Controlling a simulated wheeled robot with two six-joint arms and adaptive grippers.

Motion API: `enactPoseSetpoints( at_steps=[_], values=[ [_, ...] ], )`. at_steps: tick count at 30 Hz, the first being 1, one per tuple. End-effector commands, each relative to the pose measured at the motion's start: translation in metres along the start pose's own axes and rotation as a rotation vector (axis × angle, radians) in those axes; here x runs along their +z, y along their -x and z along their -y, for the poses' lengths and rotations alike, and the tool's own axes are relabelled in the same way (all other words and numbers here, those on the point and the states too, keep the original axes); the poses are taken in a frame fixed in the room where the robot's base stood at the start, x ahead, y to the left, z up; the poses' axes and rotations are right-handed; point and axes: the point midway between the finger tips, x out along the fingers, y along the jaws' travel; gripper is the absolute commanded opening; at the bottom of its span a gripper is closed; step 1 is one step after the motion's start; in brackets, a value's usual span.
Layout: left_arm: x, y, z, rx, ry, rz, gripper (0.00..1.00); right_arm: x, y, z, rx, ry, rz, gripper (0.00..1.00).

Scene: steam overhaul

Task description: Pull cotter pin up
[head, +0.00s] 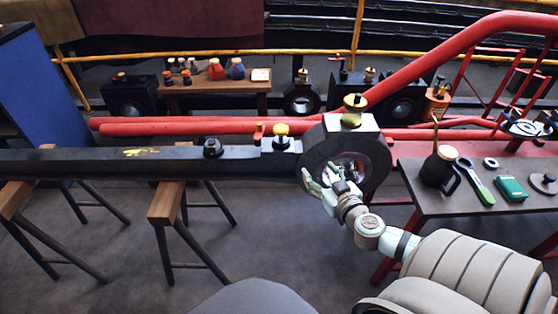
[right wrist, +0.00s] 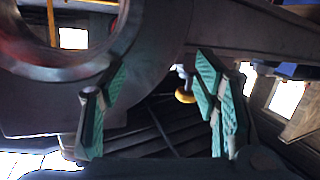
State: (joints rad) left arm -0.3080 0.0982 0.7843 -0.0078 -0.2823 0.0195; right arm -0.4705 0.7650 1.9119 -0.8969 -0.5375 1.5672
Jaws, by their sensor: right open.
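A long dark connecting rod (head: 110,163) ends at the right in a thick block with a round bore (head: 375,150). My right gripper (head: 333,184) is in front of the bore's lower part, open and empty. In the right wrist view, a small pale pin with a yellow end (right wrist: 185,96) shows beyond the gap between the teal fingertips (right wrist: 157,95), apart from them. I cannot tell for sure which part is the cotter pin. My left gripper is not in view.
Wooden-topped trestles (head: 166,203) stand under the rod. A grey side table (head: 460,208) at right holds an oil can (head: 438,170), a green-handled tool (head: 480,188) and a green box (head: 510,189). A red pipe (head: 450,50) crosses behind the block.

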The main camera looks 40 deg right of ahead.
Motion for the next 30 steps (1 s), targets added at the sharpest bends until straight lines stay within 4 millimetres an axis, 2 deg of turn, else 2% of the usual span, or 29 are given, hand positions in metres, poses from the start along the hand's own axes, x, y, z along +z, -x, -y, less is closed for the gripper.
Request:
enactPoseSetpoints(
  at_steps=[1,3,6,8,13,18,21,25,30],
  values=[
    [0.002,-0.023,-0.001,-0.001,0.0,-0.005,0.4,-0.015,0.001,0.018,-0.051,-0.036,-0.084,0.56],
    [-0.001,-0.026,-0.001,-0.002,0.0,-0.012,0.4,-0.046,0.006,0.033,-0.099,-0.086,-0.162,0.56],
    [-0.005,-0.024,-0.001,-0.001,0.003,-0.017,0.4,-0.064,0.001,0.038,-0.116,-0.11,-0.191,0.56],
    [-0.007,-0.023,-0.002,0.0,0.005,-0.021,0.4,-0.067,-0.009,0.039,-0.114,-0.113,-0.192,0.56],
    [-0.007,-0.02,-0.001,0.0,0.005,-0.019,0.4,-0.079,-0.053,0.043,-0.113,-0.118,-0.191,0.56],
    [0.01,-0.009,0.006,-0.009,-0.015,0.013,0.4,-0.09,-0.097,0.048,-0.115,-0.117,-0.187,0.56],
    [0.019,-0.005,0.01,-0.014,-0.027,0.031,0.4,-0.092,-0.115,0.05,-0.116,-0.115,-0.186,0.56],
    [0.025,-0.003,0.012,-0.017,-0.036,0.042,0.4,-0.092,-0.127,0.052,-0.117,-0.112,-0.185,0.56],
    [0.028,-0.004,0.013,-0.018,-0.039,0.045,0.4,-0.091,-0.13,0.053,-0.119,-0.111,-0.186,0.56]
  ],
)
